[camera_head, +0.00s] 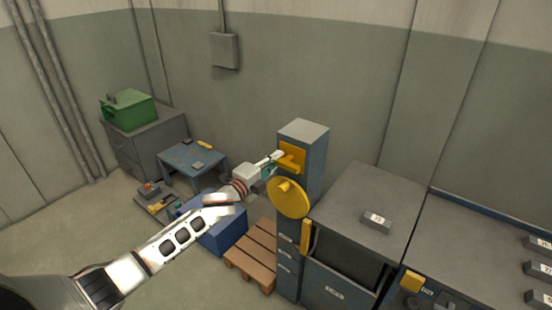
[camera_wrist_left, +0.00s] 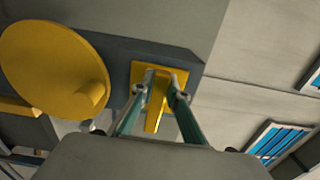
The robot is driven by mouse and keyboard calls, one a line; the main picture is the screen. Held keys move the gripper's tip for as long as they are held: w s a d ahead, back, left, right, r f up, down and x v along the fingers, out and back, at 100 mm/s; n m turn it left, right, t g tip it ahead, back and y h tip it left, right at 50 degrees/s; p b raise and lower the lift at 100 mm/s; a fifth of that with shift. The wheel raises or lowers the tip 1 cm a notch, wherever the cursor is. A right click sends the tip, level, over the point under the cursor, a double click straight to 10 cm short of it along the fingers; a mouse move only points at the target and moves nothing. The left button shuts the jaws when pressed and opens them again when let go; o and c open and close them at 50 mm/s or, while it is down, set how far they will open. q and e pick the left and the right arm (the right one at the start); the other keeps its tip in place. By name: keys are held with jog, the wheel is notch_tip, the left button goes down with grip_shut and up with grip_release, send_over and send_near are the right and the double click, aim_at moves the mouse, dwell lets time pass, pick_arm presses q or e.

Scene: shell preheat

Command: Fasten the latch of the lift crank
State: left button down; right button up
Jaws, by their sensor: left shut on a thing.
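The lift crank is a yellow disc (camera_head: 289,198) with a knob, on the front of a blue-grey column (camera_head: 312,135). It also shows at the left of the left wrist view (camera_wrist_left: 50,65). Above the disc in the head view, a yellow latch (camera_head: 293,156) sits on the column; in the left wrist view it is a yellow plate with a protruding lever (camera_wrist_left: 157,112). My left gripper (camera_wrist_left: 160,82) is shut on the lever, with one finger on each side. In the head view my left gripper (camera_head: 276,157) is at the latch. My right gripper is not in view.
A grey cabinet (camera_head: 365,195) stands right of the column, with a small labelled block (camera_head: 376,222) on top. A wooden pallet (camera_head: 253,250) and a blue bin (camera_head: 222,236) are on the floor at left. A blue table (camera_head: 190,160) and a green box (camera_head: 128,110) are behind.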

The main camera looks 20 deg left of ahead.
pick_arm(q)
jog(key=shift+f, duration=0.1)
dwell(0.5)
jog(key=c, duration=2)
grip_release()
jog(key=shift+o, duration=0.2)
jog(key=shift+s, duration=0.1)
jog(key=v, duration=1.1)
jog(key=shift+s+a, duration=0.15)
jog(key=shift+s, duration=0.25)
jog(key=s+d+f+n+g+y, duration=0.2)
jog(key=s+f+n, duration=0.7)
jog(key=s+f, duration=0.5)
jog(key=s+d+f+n+g+y, duration=0.2)
jog(key=s+f+n+g, duration=0.2)
jog(key=s+f+n, duration=0.5)
jog(key=s+f, duration=0.4)
jog(key=s, duration=0.4)
jog(key=shift+s+d+f+g, duration=0.2)
jog(key=shift+s+f+g, duration=0.1)
jog(key=shift+s+f, duration=0.1)
